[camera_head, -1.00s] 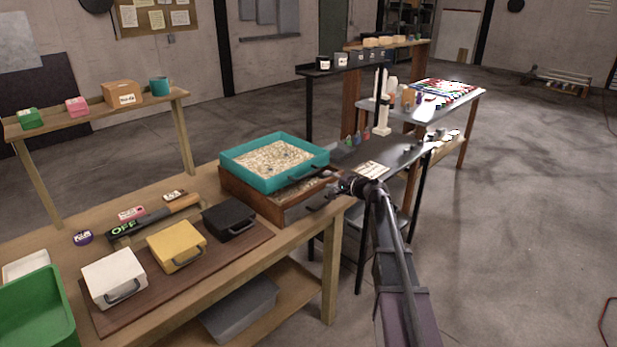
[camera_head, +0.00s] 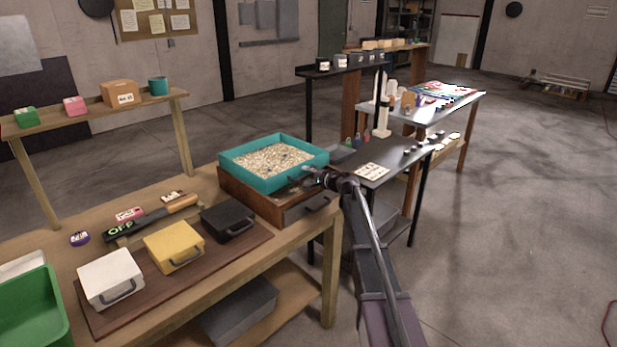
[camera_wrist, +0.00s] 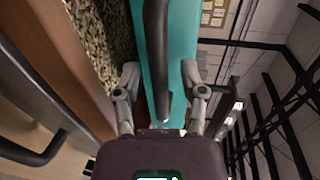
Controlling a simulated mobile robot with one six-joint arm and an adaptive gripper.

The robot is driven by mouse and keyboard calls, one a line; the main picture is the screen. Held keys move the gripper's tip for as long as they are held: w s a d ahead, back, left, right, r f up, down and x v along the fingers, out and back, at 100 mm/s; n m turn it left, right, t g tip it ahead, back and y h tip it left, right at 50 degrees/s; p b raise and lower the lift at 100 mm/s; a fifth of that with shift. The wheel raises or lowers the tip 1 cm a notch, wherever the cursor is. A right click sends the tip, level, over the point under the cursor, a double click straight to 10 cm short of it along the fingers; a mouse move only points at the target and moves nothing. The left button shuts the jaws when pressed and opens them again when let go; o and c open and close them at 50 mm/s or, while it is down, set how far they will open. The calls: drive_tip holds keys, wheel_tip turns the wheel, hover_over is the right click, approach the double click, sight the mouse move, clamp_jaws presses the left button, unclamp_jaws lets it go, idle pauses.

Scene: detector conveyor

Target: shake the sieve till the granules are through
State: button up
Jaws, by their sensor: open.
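The sieve is a teal square tray (camera_head: 284,184) full of pale granules (camera_head: 265,159). It sits on a brown wooden box (camera_head: 235,193) at the right end of the workbench. In the wrist view the teal wall (camera_wrist: 181,60) and the sieve's dark bar handle (camera_wrist: 156,50) run between the fingers. My gripper (camera_wrist: 160,92) is open, with one finger on each side of the handle and wall. No grip on the handle shows. In the head view my gripper (camera_head: 312,180) is at the sieve's front right side. The sieve's mesh is hidden under the granules.
The box has a drawer with a dark handle (camera_head: 318,204) below the sieve. Granules (camera_wrist: 90,35) also show inside the box in the wrist view. White (camera_head: 110,277), yellow (camera_head: 173,246) and black (camera_head: 228,220) cases stand left. A dark table (camera_head: 395,155) stands behind my arm.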

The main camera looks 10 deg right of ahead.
clamp_jaws()
drive_tip(key=v, duration=0.2)
drive_tip(key=f+v, duration=0.1)
drive_tip(key=v, duration=0.2)
drive_tip(key=shift+s+d, duration=0.2)
drive_tip(key=shift+s, duration=0.2)
unclamp_jaws()
